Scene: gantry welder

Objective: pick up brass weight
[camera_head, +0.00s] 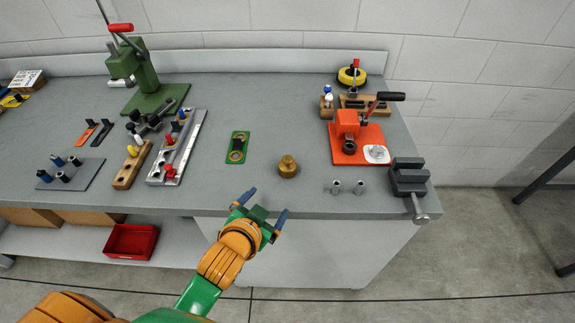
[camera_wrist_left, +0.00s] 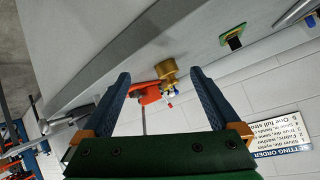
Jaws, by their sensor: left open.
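The brass weight (camera_head: 288,166) stands on the grey workbench (camera_head: 240,185) near its front edge, right of centre in the head view. It also shows in the left wrist view (camera_wrist_left: 167,72), beyond and between the fingertips. My left gripper (camera_head: 262,198) is at the bench's front edge, to the near left of the weight. Its two fingers (camera_wrist_left: 160,85) are spread apart with nothing between them, and it is not touching the weight. My right gripper is in neither view.
A green plate (camera_head: 237,147) with a dark part lies left of the weight. Two small metal pins (camera_head: 347,187) and a dark vise (camera_head: 408,178) stand to the right. An orange-red press (camera_head: 352,138) stands behind them. The bench around the weight is clear.

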